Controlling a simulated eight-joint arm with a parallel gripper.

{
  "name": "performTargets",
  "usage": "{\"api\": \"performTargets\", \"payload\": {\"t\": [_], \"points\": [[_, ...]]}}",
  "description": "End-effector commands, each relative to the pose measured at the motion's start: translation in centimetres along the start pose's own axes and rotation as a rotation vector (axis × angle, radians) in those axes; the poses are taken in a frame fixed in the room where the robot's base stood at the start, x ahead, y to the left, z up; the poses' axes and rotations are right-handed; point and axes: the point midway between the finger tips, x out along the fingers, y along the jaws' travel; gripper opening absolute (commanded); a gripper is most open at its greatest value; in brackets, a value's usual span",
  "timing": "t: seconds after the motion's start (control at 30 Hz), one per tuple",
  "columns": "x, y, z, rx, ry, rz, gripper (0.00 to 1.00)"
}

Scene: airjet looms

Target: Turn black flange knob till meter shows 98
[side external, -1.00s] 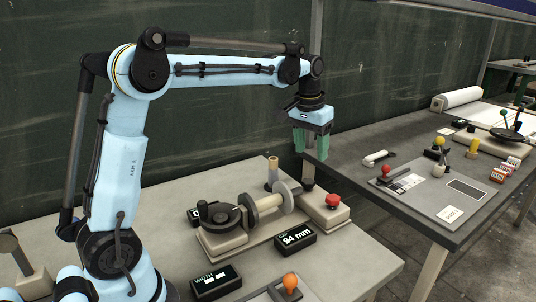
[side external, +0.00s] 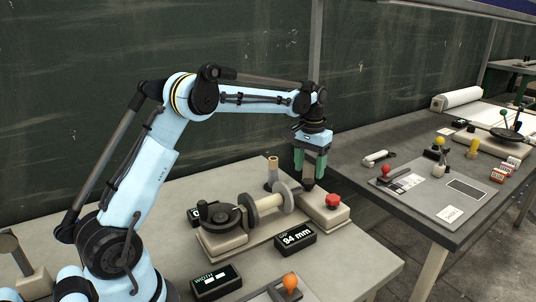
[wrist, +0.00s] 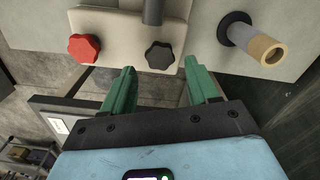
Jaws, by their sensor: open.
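The black flange knob (wrist: 160,55) is a small lobed knob on a pale plate in the wrist view. In the side view the dark knob (side external: 308,185) shows just under my gripper (side external: 310,173). My gripper's green fingers are open in the wrist view (wrist: 159,68), one to each side of the knob's line, with the tips appearing short of it. I cannot tell whether they touch it. The meter (side external: 296,238) is a black box with white digits reading 94 mm.
A red knob (wrist: 84,47) sits beside the black one. A tan-tipped post (wrist: 265,48) stands at the other side. The spool (side external: 268,203) and black dial (side external: 222,215) are close by. A second table (side external: 400,215) lies to the right.

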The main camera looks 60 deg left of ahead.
Motion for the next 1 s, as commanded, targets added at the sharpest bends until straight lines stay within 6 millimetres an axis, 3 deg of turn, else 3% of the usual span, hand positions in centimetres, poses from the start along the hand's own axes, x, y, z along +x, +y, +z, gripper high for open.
{"api": "performTargets", "payload": {"t": [0.3,0.77,1.0], "points": [[3.3,0.0,0.0,0.000,0.000,0.000,0.60],[3.4,0.0,0.0,0.000,0.000,0.000,0.60],[3.4,0.0,0.0,0.000,0.000,0.000,0.23]]}}
